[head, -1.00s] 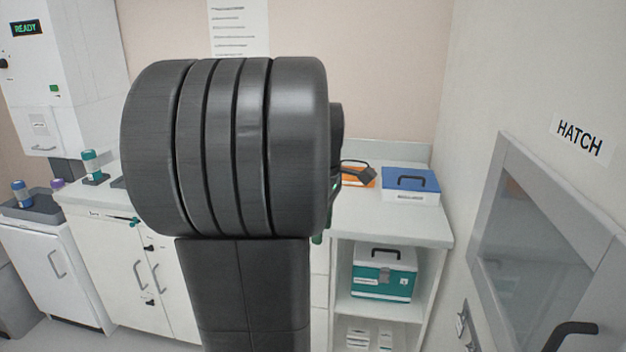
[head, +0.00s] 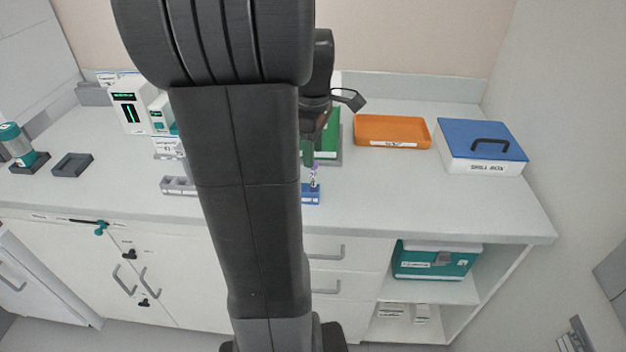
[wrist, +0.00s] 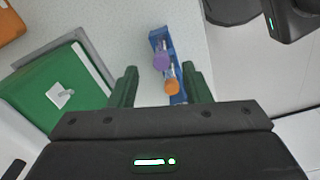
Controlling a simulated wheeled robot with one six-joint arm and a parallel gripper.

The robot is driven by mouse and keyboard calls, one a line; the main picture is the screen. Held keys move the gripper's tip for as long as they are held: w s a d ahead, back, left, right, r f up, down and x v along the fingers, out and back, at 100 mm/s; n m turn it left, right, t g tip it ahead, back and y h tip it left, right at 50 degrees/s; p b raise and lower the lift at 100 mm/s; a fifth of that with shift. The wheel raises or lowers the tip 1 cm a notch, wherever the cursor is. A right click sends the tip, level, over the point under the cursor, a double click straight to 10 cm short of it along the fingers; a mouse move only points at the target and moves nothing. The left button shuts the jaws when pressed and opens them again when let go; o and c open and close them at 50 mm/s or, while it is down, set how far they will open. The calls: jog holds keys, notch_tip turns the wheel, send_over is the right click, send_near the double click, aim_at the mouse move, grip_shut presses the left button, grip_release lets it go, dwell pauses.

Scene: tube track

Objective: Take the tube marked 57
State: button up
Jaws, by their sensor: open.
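A small blue rack (wrist: 155,38) on the counter holds a purple-capped tube (wrist: 161,61) and an orange-capped tube (wrist: 172,86). No number can be read on either, so I cannot tell which is marked 57. In the wrist view my gripper (wrist: 160,82) is open, its green fingers on either side of the capped tubes in the picture. Whether the fingers are down at tube height is unclear. In the head view the blue rack (head: 311,194) and a purple-topped tube (head: 314,174) show just right of my arm, which hides much of the counter.
A green box or tray (head: 328,132) stands behind the rack. An orange tray (head: 392,130) and a blue-lidded box (head: 482,145) are to its right. Grey holders (head: 178,186) and small white devices (head: 130,107) stand left. The counter's front right is clear.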

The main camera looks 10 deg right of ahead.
aim_at(314, 168)
jog(key=shift+f, duration=0.65)
jog(key=shift+s+d+f, duration=0.1)
jog(key=shift+s+f, duration=0.1)
jog(key=shift+f, duration=2.65)
jog(key=c, duration=0.8)
